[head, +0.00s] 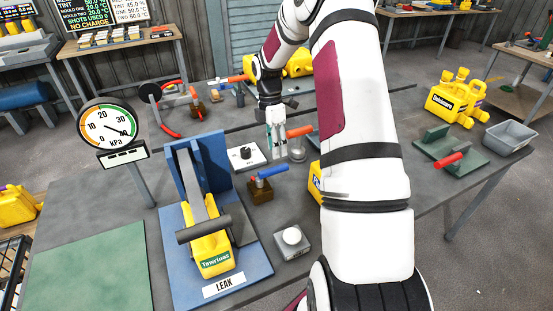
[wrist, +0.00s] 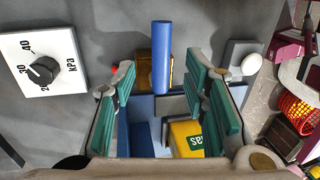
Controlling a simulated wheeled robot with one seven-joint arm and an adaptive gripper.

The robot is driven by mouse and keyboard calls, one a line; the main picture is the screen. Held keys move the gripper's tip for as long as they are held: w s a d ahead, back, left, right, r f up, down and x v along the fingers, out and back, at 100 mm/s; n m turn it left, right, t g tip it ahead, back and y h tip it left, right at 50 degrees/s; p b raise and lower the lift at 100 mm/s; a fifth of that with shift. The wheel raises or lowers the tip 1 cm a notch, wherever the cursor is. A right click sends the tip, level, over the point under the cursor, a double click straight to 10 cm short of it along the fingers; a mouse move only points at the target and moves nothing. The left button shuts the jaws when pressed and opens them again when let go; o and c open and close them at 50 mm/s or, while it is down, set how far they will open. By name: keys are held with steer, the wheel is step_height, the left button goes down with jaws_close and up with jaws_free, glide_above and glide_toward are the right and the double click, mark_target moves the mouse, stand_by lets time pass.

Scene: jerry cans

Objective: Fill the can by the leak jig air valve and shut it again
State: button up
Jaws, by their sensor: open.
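The yellow can (head: 213,262) sits in the blue leak jig (head: 253,271), under a grey arm with a dark cross bar. It shows partly in the wrist view (wrist: 187,140). The air valve's blue handle (head: 270,172) is on a brown block (head: 260,192) right of the jig. My gripper (head: 279,152) is open and empty above and just behind the valve. In the wrist view, the blue handle (wrist: 161,58) lies beyond and between my fingertips (wrist: 160,82), with no contact visible. The gauge (head: 107,127) needle points right and down, past 30.
A kPa knob plate (head: 246,156) is behind the valve, and a grey block with a white button (head: 291,240) is in front. Red-handled fixtures (head: 452,160), another can (head: 455,104) and a grey tray (head: 510,135) stand right. A green mat (head: 90,270) leaves free room left.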

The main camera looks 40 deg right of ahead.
steer(key=r, duration=0.3)
steer(key=w+r, duration=0.1)
steer(key=r, duration=0.1)
steer(key=shift+d, duration=0.15)
stand_by(0.3)
steer(key=s+a+r+m+t+h, duration=0.15)
steer(key=s+a+r+m, duration=0.25)
steer(key=a+r, duration=0.45)
steer(key=s+a+r+m+t+h, duration=0.1)
steer(key=s+a+r+m+t, duration=0.15)
steer(key=s+a+r, duration=0.45)
steer(key=s+a+r+m+t+y, duration=0.2)
steer(key=s+a+r+m, duration=0.3)
steer(key=s+a+m, duration=0.3)
steer(key=s+a+t, duration=0.1)
steer(key=s+a, duration=0.2)
steer(key=s, duration=0.3)
steer(key=shift+t, duration=0.3)
